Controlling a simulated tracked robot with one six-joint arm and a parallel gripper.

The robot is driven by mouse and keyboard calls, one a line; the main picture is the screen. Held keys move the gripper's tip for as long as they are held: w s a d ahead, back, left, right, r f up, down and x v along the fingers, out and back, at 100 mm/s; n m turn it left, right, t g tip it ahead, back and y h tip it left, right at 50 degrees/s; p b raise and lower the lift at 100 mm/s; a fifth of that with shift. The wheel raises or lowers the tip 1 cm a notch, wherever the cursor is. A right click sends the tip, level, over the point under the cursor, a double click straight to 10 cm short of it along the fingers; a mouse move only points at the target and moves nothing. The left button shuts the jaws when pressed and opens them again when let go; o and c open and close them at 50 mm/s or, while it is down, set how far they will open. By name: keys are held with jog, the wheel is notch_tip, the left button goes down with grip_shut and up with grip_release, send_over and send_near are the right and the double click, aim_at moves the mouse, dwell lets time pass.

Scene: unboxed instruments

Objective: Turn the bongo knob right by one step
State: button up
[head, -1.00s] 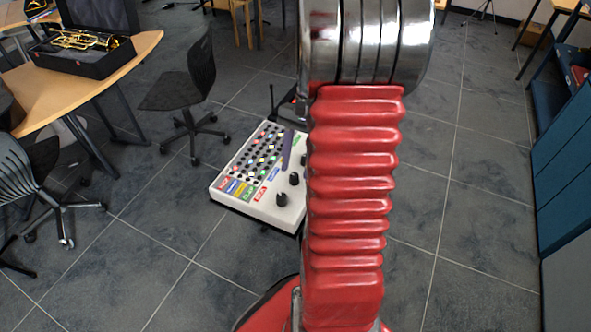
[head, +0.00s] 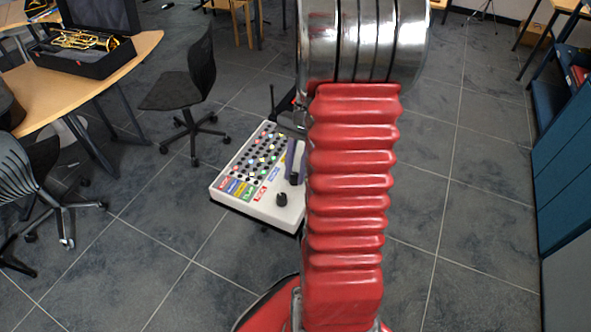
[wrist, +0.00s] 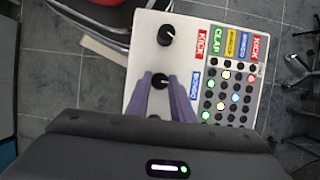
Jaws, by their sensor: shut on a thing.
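The white drum-machine box (head: 222,188) stands left of my arm in the head view, and its panel (wrist: 190,30) fills the middle of the wrist view. A black knob (wrist: 160,81) beside a blue label (wrist: 195,84) appears to be the bongo knob; the label is too small to read surely. My gripper (wrist: 160,77) has its two purple fingers on either side of this knob, shut on it. The gripper (head: 295,179) also shows at the panel in the head view. The knob's pointer direction is not clear.
Another black knob (wrist: 167,36) with a white pointer mark sits beside the red KICK label (wrist: 202,43). A further knob (wrist: 154,117) is partly hidden between the fingers. Button rows (wrist: 228,100), some lit, lie right of the fingers. A chair (head: 185,90) stands behind the box.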

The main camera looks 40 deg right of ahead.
grip_shut()
jog(key=shift+m, duration=0.3)
jog(key=shift+s+m+t, duration=0.1)
jog(key=shift+m+t, duration=0.45)
jog(key=shift+m, duration=0.75)
jog(key=shift+s+m+t, duration=0.1)
jog(key=shift+m+t, duration=0.45)
jog(key=shift+m, duration=0.75)
jog(key=shift+w, duration=0.1)
jog(key=shift+d, duration=0.1)
jog(key=o, duration=0.9)
grip_release()
jog(key=shift+r, duration=0.15)
jog(key=v, duration=1.3)
jog(key=shift+d+r, duration=0.15)
jog(key=shift+d, duration=0.1)
